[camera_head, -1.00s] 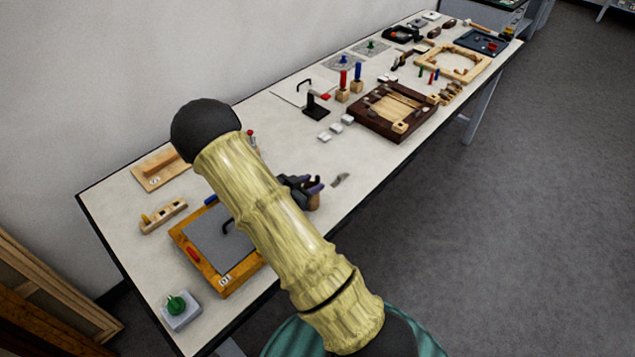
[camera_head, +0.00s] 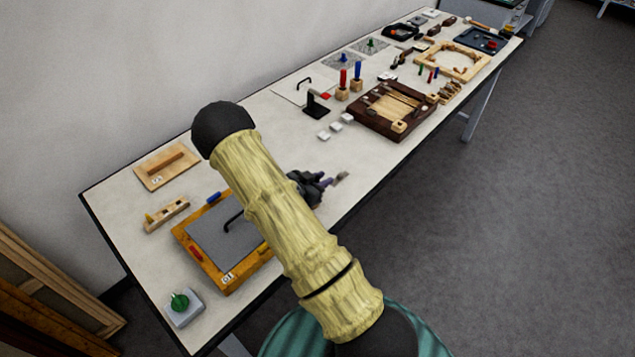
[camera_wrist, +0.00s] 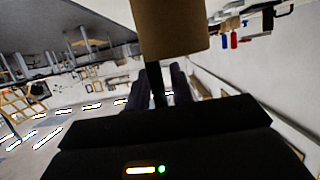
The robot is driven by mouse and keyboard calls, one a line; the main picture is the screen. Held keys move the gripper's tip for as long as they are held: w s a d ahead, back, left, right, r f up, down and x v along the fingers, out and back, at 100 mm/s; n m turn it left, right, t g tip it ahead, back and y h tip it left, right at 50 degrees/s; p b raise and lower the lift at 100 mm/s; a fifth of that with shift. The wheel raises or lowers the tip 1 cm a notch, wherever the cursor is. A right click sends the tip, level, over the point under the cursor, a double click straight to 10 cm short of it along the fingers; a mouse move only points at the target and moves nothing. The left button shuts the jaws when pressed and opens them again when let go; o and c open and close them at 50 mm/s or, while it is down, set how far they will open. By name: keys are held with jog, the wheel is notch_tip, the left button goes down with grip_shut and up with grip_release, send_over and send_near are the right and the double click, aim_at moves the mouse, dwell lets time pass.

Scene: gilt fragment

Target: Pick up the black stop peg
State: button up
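My gripper (camera_head: 324,188) is at the right of my pale arm, over the near edge of the table, with its dark purple fingers pointing right. In the wrist view my gripper (camera_wrist: 158,88) has a narrow black stem, which looks like the black stop peg (camera_wrist: 156,84), between its fingers. Whether the fingers touch the stem is unclear. In the head view the stem and cylinder cannot be made out.
An orange-framed grey board (camera_head: 229,286) is left of my arm, near a green knob (camera_head: 179,302). A black stand (camera_head: 316,106), white blocks (camera_head: 336,126), red peg (camera_head: 343,78), blue peg (camera_head: 358,70) and dark wooden tray (camera_head: 362,122) are farther along. Table between is mostly bare.

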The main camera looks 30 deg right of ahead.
grip_shut()
jog(key=shift+r, duration=0.15)
notch_tip(320, 180, up, 10)
jog(key=b, duration=0.2)
dwell(0.3)
dwell(0.4)
jog(key=w+b, duration=0.1)
jog(key=b, duration=0.1)
jog(key=f+b, duration=0.1)
jog(key=b, duration=0.2)
jog(key=shift+w+d+f, duration=0.1)
jog(key=shift+w+d, duration=0.2)
jog(key=shift+w, duration=0.05)
